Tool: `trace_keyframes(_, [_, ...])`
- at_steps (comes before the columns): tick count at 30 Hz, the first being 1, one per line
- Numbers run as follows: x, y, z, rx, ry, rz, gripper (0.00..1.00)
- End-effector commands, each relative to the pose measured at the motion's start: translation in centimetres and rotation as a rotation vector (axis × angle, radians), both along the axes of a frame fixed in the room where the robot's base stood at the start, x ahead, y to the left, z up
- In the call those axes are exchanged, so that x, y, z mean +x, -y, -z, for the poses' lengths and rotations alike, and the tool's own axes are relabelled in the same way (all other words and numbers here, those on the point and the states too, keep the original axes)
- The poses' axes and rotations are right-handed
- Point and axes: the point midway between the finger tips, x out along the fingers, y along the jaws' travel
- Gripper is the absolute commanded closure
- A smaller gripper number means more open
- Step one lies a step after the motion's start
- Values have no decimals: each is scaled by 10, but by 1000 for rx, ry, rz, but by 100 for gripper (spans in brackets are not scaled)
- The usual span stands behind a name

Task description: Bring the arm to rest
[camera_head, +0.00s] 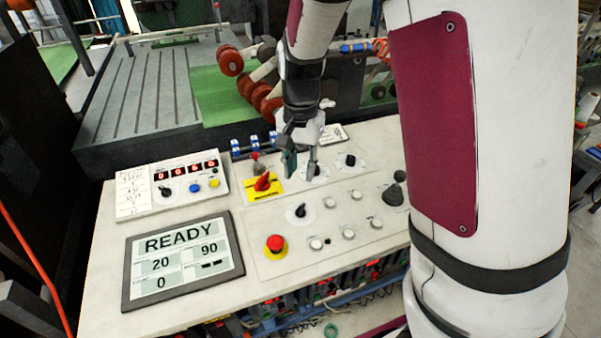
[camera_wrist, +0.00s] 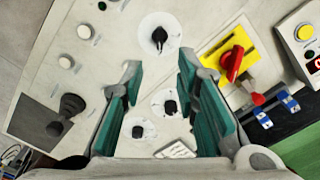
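My gripper (camera_head: 300,160) hangs over the back part of the white control panel (camera_head: 225,285), just right of the red rotary switch (camera_head: 263,182) on its yellow plate. In the wrist view my gripper (camera_wrist: 158,72) is open, with its teal finger pads apart and nothing held between them. Two small black knobs (camera_wrist: 170,107) on white discs show in the gap between the fingers. Another black knob (camera_wrist: 159,37) lies beyond the fingertips. My fingers partly hide the panel; whether they touch a knob cannot be told.
The screen (camera_head: 182,259) reads READY, 20, 90 and 0. A red button (camera_head: 275,243) sits on the panel front. A counter box (camera_head: 172,188) stands at the left, a dark joystick (camera_head: 394,193) at the right. Red rollers (camera_head: 245,85) are behind the panel.

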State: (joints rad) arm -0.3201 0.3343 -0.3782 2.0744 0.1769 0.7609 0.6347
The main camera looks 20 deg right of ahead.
Motion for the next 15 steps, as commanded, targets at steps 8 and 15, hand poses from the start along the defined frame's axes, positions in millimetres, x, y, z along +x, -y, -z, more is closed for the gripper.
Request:
trace_keyframes(8, [0, 0, 0, 0, 0, 0, 72])
trace_keyframes(15, [-5, 0, -11, 13, 16, -24, 72])
